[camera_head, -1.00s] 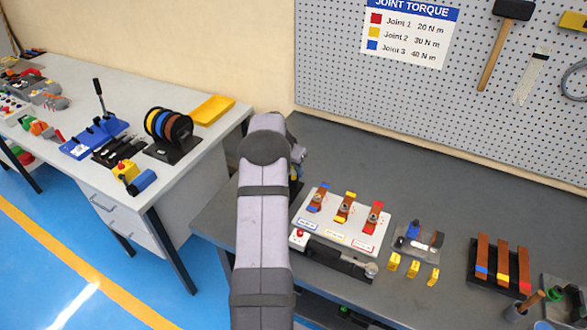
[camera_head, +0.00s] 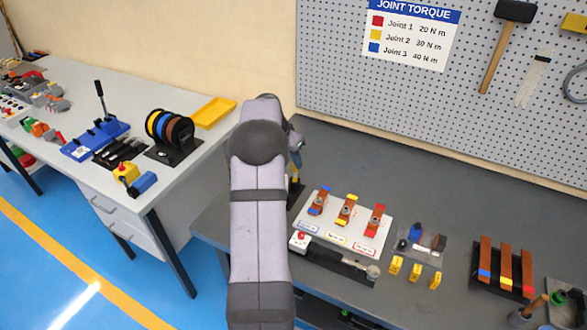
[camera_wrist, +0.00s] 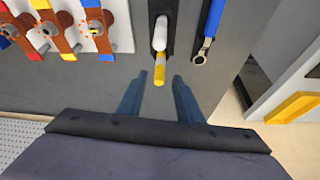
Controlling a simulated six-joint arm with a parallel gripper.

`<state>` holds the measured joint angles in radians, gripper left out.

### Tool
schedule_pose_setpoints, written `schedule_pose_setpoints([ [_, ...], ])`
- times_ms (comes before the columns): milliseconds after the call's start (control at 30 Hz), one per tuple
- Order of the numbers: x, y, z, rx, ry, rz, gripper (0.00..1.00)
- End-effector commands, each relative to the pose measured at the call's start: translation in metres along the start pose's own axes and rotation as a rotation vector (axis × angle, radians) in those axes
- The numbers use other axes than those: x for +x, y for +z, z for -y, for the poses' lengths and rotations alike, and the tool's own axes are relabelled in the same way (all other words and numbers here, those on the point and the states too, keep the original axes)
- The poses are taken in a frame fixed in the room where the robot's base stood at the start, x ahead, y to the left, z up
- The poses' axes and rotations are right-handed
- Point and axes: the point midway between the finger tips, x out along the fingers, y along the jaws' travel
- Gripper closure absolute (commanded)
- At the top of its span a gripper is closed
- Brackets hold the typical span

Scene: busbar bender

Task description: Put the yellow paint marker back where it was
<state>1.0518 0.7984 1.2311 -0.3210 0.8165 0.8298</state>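The yellow paint marker (camera_wrist: 160,36) has a white body and a yellow end. In the wrist view it is at or in a narrow black holder (camera_wrist: 152,8), with its yellow end towards me. My gripper (camera_wrist: 159,76) is open, its two blue fingers apart. The fingertips lie either side of the marker's yellow end in the picture, with gaps and no visible contact. In the head view my gripper (camera_head: 296,146) is partly hidden behind my arm, above a small dark and yellow item (camera_head: 295,186) on the dark bench.
A blue-handled wrench (camera_wrist: 207,35) is right of the marker in the wrist view. A white board (camera_head: 376,238) with copper bars stands to the right on the bench. The bench behind the board is clear.

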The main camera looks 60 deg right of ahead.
Motion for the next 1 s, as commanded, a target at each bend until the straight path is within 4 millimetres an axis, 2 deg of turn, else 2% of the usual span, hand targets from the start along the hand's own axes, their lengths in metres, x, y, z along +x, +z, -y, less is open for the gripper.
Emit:
schedule_pose_setpoints([
  [200,-0.036,0.000,0.000,0.000,-0.001,-0.001,0.68],
  [333,-0.049,0.000,0.000,0.000,-0.001,0.000,0.68],
  [767,-0.060,0.003,0.002,-0.009,-0.002,0.003,0.68],
  [867,-0.066,0.017,0.012,-0.051,-0.013,0.012,0.68],
  [967,-0.077,0.050,0.031,-0.147,-0.037,0.035,0.68],
  [1000,-0.084,0.069,0.040,-0.201,-0.050,0.048,0.68],
])
